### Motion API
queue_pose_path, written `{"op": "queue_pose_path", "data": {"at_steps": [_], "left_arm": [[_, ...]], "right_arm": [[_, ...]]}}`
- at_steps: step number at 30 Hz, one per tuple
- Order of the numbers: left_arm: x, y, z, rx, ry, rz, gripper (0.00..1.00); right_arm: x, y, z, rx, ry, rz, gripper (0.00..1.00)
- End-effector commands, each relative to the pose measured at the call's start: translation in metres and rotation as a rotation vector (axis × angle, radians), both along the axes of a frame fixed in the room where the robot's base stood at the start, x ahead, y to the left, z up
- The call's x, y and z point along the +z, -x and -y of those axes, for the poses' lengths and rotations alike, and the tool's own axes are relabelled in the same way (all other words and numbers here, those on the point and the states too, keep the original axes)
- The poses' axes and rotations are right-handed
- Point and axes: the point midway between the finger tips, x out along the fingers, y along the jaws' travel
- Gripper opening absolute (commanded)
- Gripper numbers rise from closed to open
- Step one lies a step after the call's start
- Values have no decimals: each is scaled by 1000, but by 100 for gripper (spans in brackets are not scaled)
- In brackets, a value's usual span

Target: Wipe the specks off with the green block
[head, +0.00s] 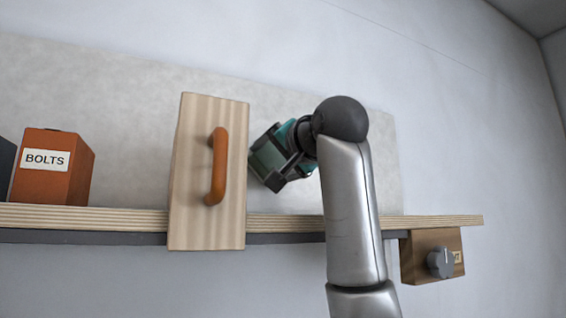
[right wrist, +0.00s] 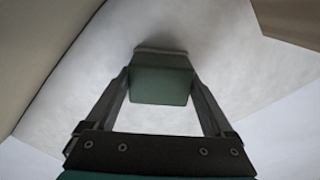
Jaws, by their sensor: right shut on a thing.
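My right gripper (head: 273,164) is shut on the green block (right wrist: 160,85). In the right wrist view the block sits between the two fingertips, with a thin greyish layer at its far end. Its far end faces a pale mottled panel (head: 320,115) on the wall; a soft shadow lies around it, and I cannot tell whether it touches. In the head view the gripper is just right of an upright wooden board, above the shelf. I cannot make out any specks in either view. My left gripper is not in view.
The wooden board (head: 183,220) with an orange handle (head: 217,170) stands out at the shelf's (head: 90,217) front edge, close to the gripper. An orange BOLTS box (head: 55,185) is at left. A wooden box with a grey knob (head: 440,263) hangs below the shelf's right end.

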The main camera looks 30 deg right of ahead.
Motion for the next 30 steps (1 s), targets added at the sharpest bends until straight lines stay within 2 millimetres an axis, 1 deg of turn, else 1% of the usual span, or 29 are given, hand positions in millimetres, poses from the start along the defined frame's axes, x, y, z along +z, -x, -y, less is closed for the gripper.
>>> {"op": "queue_pose_path", "data": {"at_steps": [1,4,7,11,14,22,30], "left_arm": [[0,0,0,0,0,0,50],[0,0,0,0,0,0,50],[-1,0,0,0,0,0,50],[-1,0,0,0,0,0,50],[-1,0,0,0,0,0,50],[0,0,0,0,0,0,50],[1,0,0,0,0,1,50]], "right_arm": [[-1,-2,-7,5,2,-2,43],[-1,-3,-13,5,1,-2,43],[-1,-1,-14,4,0,-2,43],[-1,-1,-12,2,0,-4,43],[-1,0,-6,1,-1,-4,43],[-1,2,19,0,-1,-3,43],[-1,3,28,0,0,-3,43]]}}
